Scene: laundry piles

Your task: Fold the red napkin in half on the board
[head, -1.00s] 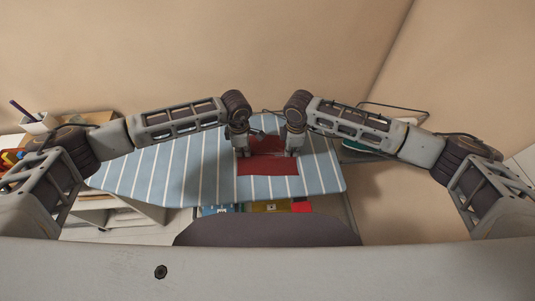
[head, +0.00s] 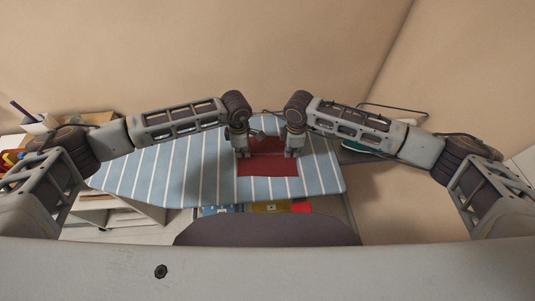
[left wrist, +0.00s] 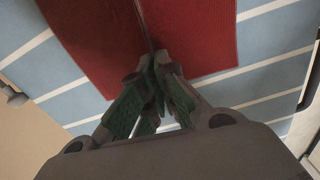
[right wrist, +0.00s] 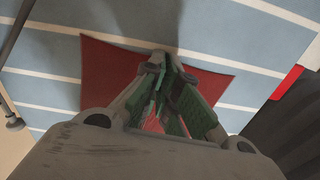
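The red napkin (head: 267,167) lies on the striped ironing board (head: 180,172), with a crease or ridge running across it between my grippers. My left gripper (head: 243,153) is at the left end of this line, and my right gripper (head: 291,153) is at the right end. In the left wrist view the fingertips (left wrist: 152,70) are closed together where a dark line in the napkin (left wrist: 200,35) meets them. In the right wrist view the fingertips (right wrist: 164,62) are close together over the napkin (right wrist: 107,75), with red cloth showing between the fingers. The pinched cloth is largely hidden.
The board is bare to the left of the napkin. Below its near edge are colored items, including a red one (head: 301,206). A white cup with a pen (head: 38,123) stands at far left. Walls rise behind and to the right.

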